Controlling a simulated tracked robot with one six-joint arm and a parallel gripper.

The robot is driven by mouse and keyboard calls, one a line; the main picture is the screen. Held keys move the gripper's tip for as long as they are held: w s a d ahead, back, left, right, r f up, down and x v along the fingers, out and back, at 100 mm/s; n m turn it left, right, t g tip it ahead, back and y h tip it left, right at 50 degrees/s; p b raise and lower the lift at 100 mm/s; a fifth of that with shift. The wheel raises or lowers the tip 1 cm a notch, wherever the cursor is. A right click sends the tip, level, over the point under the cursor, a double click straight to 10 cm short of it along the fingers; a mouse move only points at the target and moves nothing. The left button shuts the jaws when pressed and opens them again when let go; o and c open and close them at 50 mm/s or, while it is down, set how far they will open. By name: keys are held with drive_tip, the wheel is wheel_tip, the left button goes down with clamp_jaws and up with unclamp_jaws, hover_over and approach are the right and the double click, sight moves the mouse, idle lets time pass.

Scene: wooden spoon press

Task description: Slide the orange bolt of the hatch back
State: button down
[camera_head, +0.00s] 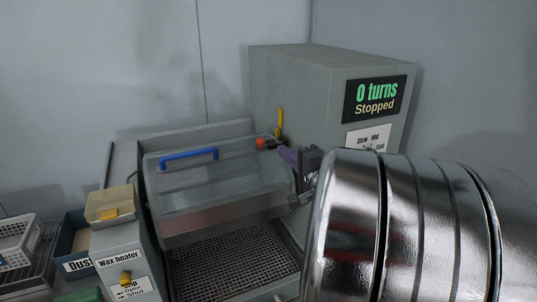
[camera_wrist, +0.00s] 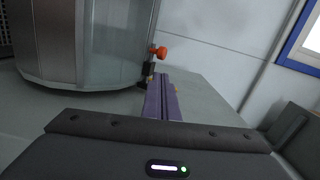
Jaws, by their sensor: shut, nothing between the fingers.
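The orange bolt (camera_head: 261,143) shows as a small knob at the back right edge of the clear hatch (camera_head: 215,180). The hatch is down and has a blue handle (camera_head: 188,154). In the wrist view the bolt's orange knob (camera_wrist: 160,52) sits on a dark stem beside the curved hatch. My gripper (camera_head: 287,154) has purple fingers, shut and empty, at the hatch's right side. In the wrist view my fingertips (camera_wrist: 161,77) point toward the bolt, just short of its knob. I cannot tell whether they touch its dark base.
A tall grey housing (camera_head: 300,90) with a "0 turns Stopped" display (camera_head: 376,99) stands behind. A yellow lever (camera_head: 280,119) rises near the bolt. The wax heater (camera_head: 122,259) and a dust bin (camera_head: 72,245) stand at left. A mesh grate (camera_head: 235,262) lies in front.

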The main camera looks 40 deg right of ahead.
hover_over(274, 162)
drive_tip(key=shift+f, duration=0.1)
idle(0.7)
